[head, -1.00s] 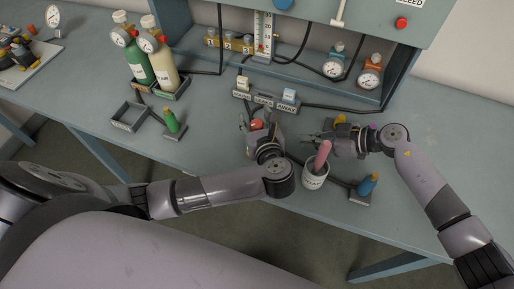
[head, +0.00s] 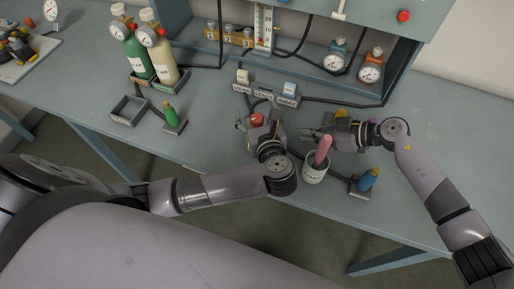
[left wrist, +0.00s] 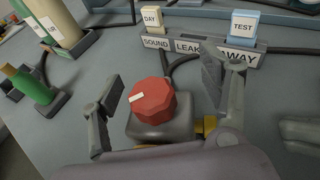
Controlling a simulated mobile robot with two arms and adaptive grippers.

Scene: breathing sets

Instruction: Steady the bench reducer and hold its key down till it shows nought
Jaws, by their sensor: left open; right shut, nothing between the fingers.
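A red faceted knob (head: 257,120) with a pale mark sits on a dark grey block, which I take to be the bench reducer. It also shows in the left wrist view (left wrist: 153,100). My left gripper (head: 262,127) is open, its fingers on either side of the knob; a gap shows on the left, and contact on the right is unclear. A small yellow part (left wrist: 207,126) shows beside the block's right side, partly hidden by my finger. My right gripper (head: 308,134) is shut and empty, to the right of the knob. No key or reading is legible.
A labelled rack (head: 266,94) with white and blue tags stands behind the knob. A cup with a pink object (head: 315,168) stands near the front edge, close to both grippers. A blue bottle-shaped piece (head: 367,180) is right of it, a green one (head: 170,115) left.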

